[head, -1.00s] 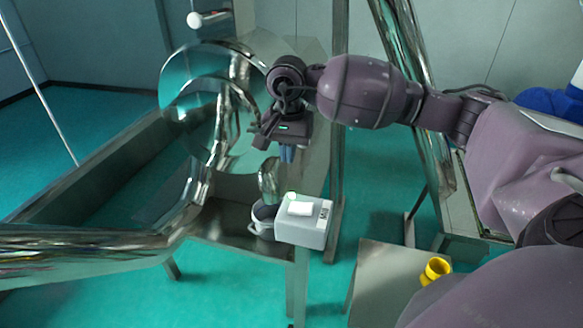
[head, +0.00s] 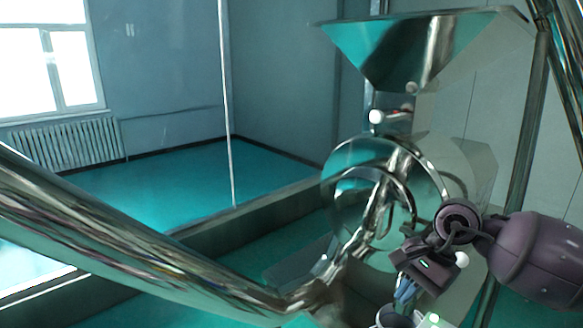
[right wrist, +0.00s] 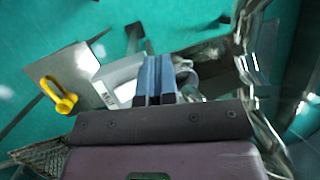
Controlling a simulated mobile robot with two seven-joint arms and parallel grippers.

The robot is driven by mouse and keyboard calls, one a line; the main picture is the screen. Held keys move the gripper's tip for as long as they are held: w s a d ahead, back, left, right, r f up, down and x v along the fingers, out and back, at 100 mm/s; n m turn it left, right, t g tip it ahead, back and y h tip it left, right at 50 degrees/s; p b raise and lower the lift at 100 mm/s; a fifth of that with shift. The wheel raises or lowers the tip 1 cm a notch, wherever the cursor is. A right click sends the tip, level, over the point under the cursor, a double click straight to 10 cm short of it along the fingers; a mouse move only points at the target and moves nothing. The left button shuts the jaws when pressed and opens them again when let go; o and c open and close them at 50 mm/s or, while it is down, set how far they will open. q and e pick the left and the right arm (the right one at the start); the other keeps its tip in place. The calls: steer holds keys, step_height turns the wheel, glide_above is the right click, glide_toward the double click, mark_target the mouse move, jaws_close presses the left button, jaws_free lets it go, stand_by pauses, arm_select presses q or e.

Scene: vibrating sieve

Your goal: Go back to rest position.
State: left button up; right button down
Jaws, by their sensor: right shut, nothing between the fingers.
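My right gripper (head: 405,290) is at the lower right of the head view, in front of the shiny metal sieve machine (head: 385,185). Its blue fingers (right wrist: 156,78) are together in the right wrist view, with nothing between them. The fingers point down, over or near a grey-white control box (right wrist: 118,78); in the head view only the top of the box (head: 432,320) shows at the bottom edge. I cannot tell the exact gap between fingers and box. My left gripper is not in view.
A polished funnel hopper (head: 420,50) stands above the sieve drum. A thick metal tube (head: 120,240) crosses the lower left. In the right wrist view, a yellow part (right wrist: 60,95) rests on a grey surface (right wrist: 75,65). Open green floor (head: 150,180) lies at the back left.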

steer(key=s+a+r+m+t+y, duration=0.2)
steer(key=a+m+y, duration=0.3)
steer(key=a+y, duration=0.2)
steer(key=s+a+r+m+t+y, duration=0.2)
steer(key=s+a+r+m+y, duration=0.1)
steer(key=a+m+y, duration=0.35)
steer(key=w+d+f+m+t+h, duration=0.1)
steer(key=d+m+t+h, duration=0.6)
steer(key=m, duration=0.8)
steer(key=w+d+f+m+t+h, duration=0.1)
steer(key=d+m+t+h, duration=0.3)
steer(key=m+t+h, duration=0.75)
steer(key=s+d+f+m+g+h, duration=0.1)
steer(key=s+d+f+m+g, duration=0.1)
steer(key=d+f+m+g, duration=0.3)
steer(key=s+d+f+m+g, duration=0.1)
steer(key=s+f+m+g, duration=0.15)
steer(key=m, duration=0.55)
steer(key=s+d+f+m+g, duration=0.1)
steer(key=s+f+m+g, duration=0.5)
steer(key=s, duration=0.4)
steer(key=s+f+m+g, duration=0.45)
steer(key=s+f, duration=0.25)
steer(key=s, duration=0.2)
steer(key=w+f+n+t+y, duration=0.1)
steer(key=w+f+t, duration=0.6)
steer(key=f, duration=0.3)
steer(key=shift+w+d, duration=0.2)
